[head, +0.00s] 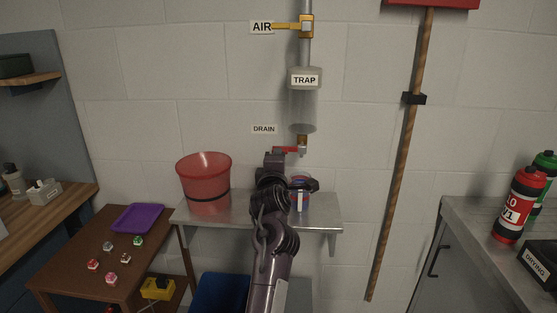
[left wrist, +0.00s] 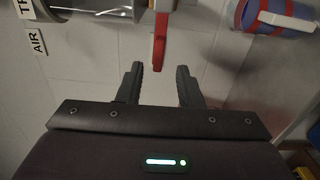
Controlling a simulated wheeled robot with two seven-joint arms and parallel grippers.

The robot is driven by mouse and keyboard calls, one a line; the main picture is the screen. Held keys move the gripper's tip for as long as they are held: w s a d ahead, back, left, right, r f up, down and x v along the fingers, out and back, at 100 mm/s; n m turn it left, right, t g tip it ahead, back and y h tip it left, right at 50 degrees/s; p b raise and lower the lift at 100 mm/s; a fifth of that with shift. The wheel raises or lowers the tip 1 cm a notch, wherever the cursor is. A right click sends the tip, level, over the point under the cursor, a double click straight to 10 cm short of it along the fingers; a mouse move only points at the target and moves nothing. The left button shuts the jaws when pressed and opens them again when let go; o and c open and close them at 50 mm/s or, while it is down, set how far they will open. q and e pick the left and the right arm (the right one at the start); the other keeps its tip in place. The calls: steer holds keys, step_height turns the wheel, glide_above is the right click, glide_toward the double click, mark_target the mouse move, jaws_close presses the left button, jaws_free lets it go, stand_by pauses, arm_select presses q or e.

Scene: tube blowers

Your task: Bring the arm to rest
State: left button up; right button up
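My left arm reaches up from the bottom middle of the head view. Its gripper (head: 274,156) is by the red drain valve handle (head: 287,149), below the clear trap (head: 303,105). In the left wrist view my left gripper (left wrist: 160,78) has its two fingers spread with nothing between them. The red handle (left wrist: 159,45) shows just beyond the fingertips, lined up with the gap. I cannot tell whether a finger touches it. My right gripper is in neither view.
A red bucket (head: 204,186) and a blue mug (head: 301,187), partly hidden by my arm, stand on the metal wall shelf (head: 326,212). A purple tray (head: 138,218) and several small cubes lie on the brown table (head: 72,278). A blue bin (head: 220,292) is below the shelf.

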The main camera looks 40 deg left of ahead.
arm_select(q)
steer(key=shift+s+d, duration=0.3)
steer(key=shift+s, duration=0.3)
